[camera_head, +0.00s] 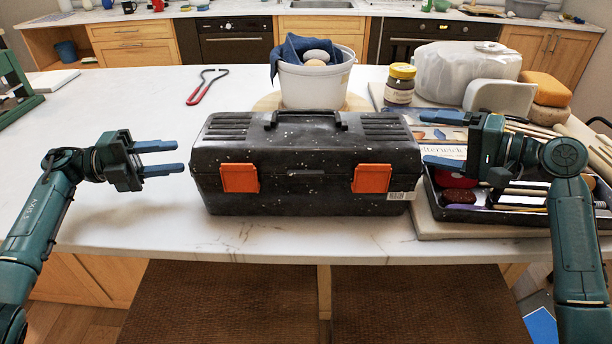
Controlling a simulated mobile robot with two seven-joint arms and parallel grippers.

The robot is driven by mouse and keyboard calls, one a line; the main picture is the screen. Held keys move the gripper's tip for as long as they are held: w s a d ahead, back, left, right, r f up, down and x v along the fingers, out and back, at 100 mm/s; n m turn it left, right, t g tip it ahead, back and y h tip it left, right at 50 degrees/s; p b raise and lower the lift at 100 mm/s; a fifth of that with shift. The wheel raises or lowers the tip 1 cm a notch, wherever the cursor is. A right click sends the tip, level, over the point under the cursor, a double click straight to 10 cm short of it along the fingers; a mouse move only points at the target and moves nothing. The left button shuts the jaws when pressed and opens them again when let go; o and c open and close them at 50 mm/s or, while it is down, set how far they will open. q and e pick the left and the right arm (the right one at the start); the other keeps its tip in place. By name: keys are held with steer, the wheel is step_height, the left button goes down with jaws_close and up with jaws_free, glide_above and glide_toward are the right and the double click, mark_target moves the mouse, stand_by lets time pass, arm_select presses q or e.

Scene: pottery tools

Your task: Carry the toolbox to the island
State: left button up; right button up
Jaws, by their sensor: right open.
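The toolbox (310,185) is black with pale speckles, two orange latches and a top handle. It stands upright and closed near the front edge of a white stone worktop (130,105); I cannot tell whether this is the island. My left gripper (180,157) is open and empty. Its fingers point right at the toolbox's left end, with a small gap. My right gripper (428,155) is open, its fingers pointing left close to the toolbox's right end. I cannot tell whether they touch it.
Behind the toolbox stand a white bucket (312,84) with a blue cloth, a jar (399,86) and a bagged lump (465,68). A tool tray (490,215) lies under my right gripper. Red-handled calipers (205,86) lie back left. The worktop's left part is mostly clear.

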arm_select(q)
steer(key=shift+w+d, duration=0.15)
steer(key=shift+d, duration=1.4)
arm_select(e)
steer(key=shift+x, duration=1.55)
arm_select(q)
steer(key=shift+c, duration=0.4)
arm_select(e)
steer(key=shift+c, duration=0.5)
